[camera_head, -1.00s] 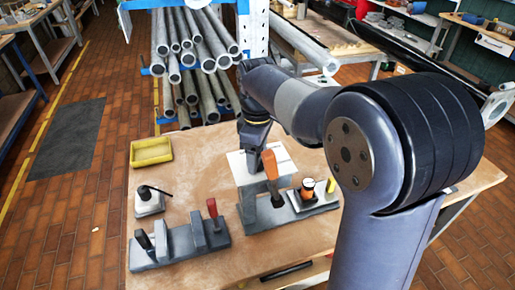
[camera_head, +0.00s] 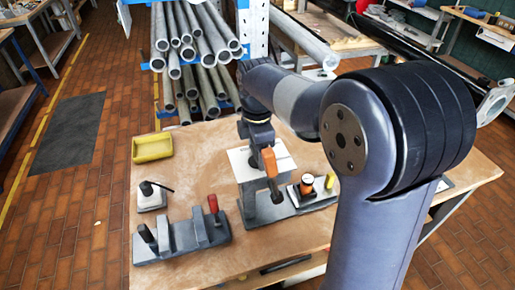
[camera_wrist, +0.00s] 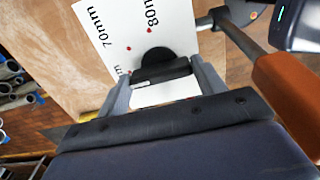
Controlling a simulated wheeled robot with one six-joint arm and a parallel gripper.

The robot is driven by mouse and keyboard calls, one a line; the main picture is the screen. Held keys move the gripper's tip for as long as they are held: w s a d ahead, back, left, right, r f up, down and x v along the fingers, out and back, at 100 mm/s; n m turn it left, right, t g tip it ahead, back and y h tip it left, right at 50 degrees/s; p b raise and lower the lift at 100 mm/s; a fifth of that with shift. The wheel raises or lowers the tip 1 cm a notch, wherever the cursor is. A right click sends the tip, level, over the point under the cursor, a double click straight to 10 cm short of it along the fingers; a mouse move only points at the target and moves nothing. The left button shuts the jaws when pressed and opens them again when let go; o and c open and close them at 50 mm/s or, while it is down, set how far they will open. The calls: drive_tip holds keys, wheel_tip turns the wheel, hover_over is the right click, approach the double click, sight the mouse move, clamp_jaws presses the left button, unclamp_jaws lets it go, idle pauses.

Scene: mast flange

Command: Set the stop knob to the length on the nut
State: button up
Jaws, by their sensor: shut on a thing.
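A white scale card (camera_head: 285,160) lies on the grey fixture at the middle of the bench. In the wrist view the card (camera_wrist: 105,62) shows "70mm", part of an 80 mark and red dots. My gripper (camera_wrist: 165,78) is shut on the black stop knob (camera_wrist: 154,56), over the card's printed marks. In the head view my gripper is largely hidden behind an orange handle (camera_head: 269,160), which also shows in the wrist view (camera_wrist: 288,92). I cannot make out the nut or any length on it.
An orange round piece (camera_head: 307,184) and a yellow cylinder (camera_head: 330,181) stand on the fixture's right part. A grey block with a red handle (camera_head: 213,203) stands front left. A yellow tray (camera_head: 152,147) lies at the back left. Pipes are racked behind the bench.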

idle(0.4)
drive_tip(key=o, duration=1)
drive_tip(key=shift+r, duration=0.1)
wheel_tip(320, 180, up, 11)
drive_tip(key=shift+f+b, duration=0.2)
drive_tip(key=shift+b, duration=0.25)
wheel_tip(320, 180, down, 11)
drive_tip(key=shift+p, duration=0.45)
drive_tip(key=shift+r, duration=0.1)
